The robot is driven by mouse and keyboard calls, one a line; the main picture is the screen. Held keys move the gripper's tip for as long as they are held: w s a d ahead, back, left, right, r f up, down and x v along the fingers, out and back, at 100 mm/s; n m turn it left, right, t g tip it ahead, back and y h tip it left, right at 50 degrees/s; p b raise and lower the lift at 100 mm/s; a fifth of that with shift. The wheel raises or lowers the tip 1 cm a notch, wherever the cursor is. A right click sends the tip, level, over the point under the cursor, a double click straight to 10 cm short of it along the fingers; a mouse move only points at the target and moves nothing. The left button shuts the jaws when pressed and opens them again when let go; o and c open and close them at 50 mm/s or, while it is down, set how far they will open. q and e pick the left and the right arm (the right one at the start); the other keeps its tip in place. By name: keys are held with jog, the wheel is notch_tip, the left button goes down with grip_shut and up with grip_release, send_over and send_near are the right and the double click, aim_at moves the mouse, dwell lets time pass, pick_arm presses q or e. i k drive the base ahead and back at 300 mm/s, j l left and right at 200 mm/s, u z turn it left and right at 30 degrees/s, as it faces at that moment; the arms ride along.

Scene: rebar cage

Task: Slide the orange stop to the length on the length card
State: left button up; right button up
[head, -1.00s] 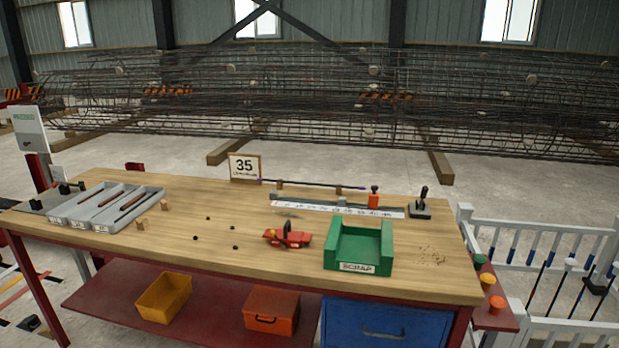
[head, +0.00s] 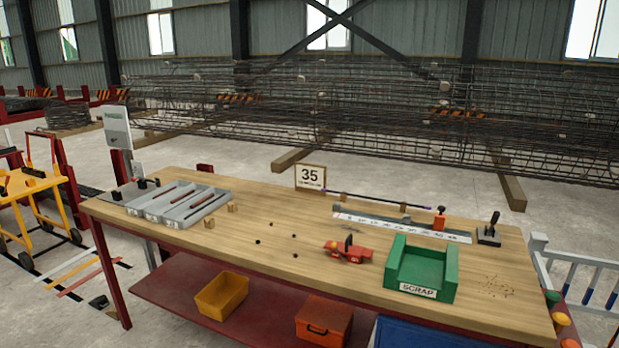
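The orange stop (head: 439,220) stands upright on the white ruler strip (head: 400,227) at the back right of the wooden bench, towards the strip's right end. The length card (head: 310,177) reads 35 and stands upright at the bench's back edge, left of the ruler. A thin dark bar (head: 380,199) with purple ends rests on small wooden blocks behind the ruler. The numbers on the ruler are too small to read. Neither of my grippers is in view.
A green scrap tray (head: 421,270), a red tool (head: 348,250) and a black lever block (head: 489,231) stand near the ruler. A grey tray with rods (head: 178,203) is at the left. The bench's middle is mostly clear apart from small dark bits.

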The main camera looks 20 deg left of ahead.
aim_at(440, 218)
jog(key=i+l+u, duration=0.15)
jog(key=i, duration=0.3)
jog(key=i+l+u, duration=0.1)
jog(key=i, duration=0.35)
jog(key=i+l+u, duration=0.15)
jog(key=i, duration=0.3)
